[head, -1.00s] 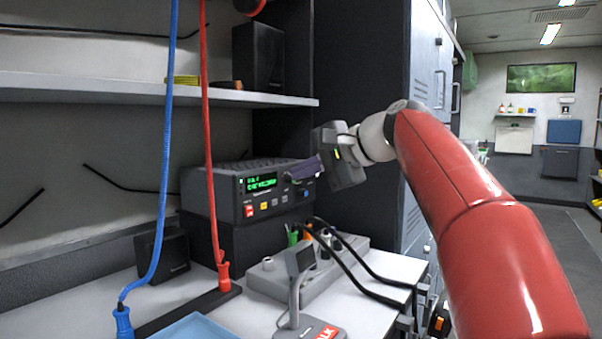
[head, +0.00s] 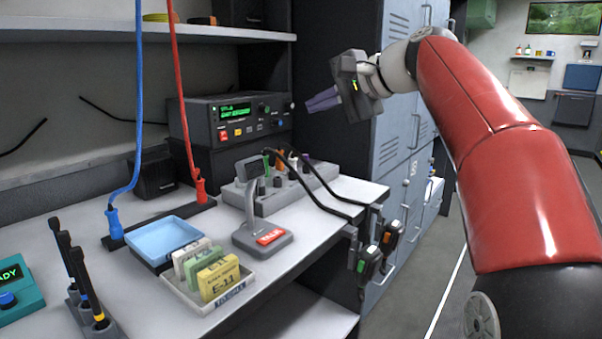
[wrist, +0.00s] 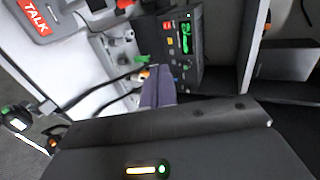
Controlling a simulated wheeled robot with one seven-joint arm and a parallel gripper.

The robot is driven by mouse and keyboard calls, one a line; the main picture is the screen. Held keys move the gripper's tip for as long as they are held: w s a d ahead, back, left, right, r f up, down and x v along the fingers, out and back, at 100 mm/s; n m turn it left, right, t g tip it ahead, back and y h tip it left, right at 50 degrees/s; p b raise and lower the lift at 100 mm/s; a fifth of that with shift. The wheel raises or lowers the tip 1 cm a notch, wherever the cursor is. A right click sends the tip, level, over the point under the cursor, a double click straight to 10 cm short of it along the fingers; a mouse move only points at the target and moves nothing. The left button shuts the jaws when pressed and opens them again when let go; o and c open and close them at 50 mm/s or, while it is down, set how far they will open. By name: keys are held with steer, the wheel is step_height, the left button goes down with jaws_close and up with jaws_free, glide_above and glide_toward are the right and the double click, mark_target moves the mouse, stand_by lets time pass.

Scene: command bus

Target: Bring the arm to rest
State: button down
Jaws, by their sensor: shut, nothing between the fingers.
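My gripper (head: 322,100) is raised in the air to the right of the radio unit (head: 232,120), in front of the dark cabinet side. Its purple-grey fingers are shut with nothing between them, and they point left toward the radio. A clear gap shows between the fingertips and the radio in the head view. My red arm reaches in from the right. In the wrist view my fingers (wrist: 158,88) show at the middle, with the radio (wrist: 182,45) beyond them.
On the desk stand a desk microphone (head: 262,236) with a red TALK label, a grey socket strip (head: 285,198), a blue tray (head: 163,238) and a card box (head: 215,290). Two hand mics (head: 370,262) hang at the desk edge. Grey lockers (head: 400,150) stand behind my arm.

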steer(key=s+d+f+n+g+h, duration=0.1)
steer(key=s+d+f+n+h, duration=0.1)
steer(key=s+f, duration=0.8)
steer(key=s+d+f+n+h, duration=0.3)
steer(key=s+d+f+h, duration=0.2)
steer(key=s+f, duration=0.5)
steer(key=s+d+f+n+g+h, duration=0.1)
steer(key=s+d+f, duration=0.4)
steer(key=s+f, duration=0.5)
step_height(320, 180, down, 5)
steer(key=shift+s+d+f+n+g+h, duration=0.15)
steer(key=shift+s+n+g+h, duration=0.15)
steer(key=shift+n+h, duration=0.7)
